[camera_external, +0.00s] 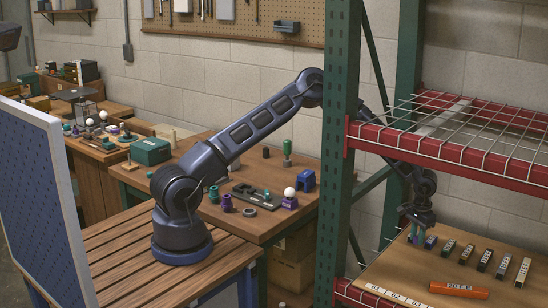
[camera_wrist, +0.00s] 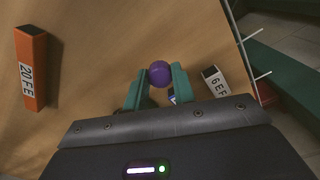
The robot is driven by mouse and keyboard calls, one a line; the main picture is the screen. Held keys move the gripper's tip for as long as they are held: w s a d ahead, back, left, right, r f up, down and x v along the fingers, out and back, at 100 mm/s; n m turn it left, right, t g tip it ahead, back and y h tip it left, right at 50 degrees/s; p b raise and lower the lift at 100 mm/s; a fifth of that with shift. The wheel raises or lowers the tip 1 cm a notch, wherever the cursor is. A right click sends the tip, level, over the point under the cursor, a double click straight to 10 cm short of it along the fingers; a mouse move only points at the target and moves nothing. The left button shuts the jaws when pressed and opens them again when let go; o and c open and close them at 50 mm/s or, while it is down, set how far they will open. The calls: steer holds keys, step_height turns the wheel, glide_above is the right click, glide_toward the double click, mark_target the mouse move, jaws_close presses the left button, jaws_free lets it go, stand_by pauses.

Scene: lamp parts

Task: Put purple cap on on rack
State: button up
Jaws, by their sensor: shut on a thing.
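A round purple cap (camera_wrist: 159,73) sits between the green fingers of my gripper (camera_wrist: 158,84) in the wrist view; the gripper is shut on it. In the external view my gripper (camera_external: 422,238) is low over the wooden lower shelf of the rack (camera_external: 395,282), near its left back part, with a small purple spot (camera_external: 430,242) at its fingers. Whether the cap touches the shelf I cannot tell. The rack has green posts (camera_external: 337,120) and red beams with a wire upper shelf (camera_external: 470,115).
An orange block marked "20 FE" (camera_external: 458,289) lies on the shelf; it also shows in the wrist view (camera_wrist: 32,68). Several labelled blocks (camera_external: 485,261) stand in a row right of my gripper, one close by (camera_wrist: 215,81). The shelf between is bare.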

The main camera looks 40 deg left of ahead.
glide_above(429, 269)
steer(key=shift+a+f, duration=0.25)
steer(key=shift+f, duration=0.2)
steer(key=shift+s+d+f+n, duration=0.1)
steer(key=shift+d+f+n, duration=0.1)
steer(key=shift+n, duration=0.1)
steer(key=shift+f, duration=2.3)
steer(key=shift+f, duration=0.1)
steer(key=o, duration=0.9)
steer(key=shift+r, duration=2.9)
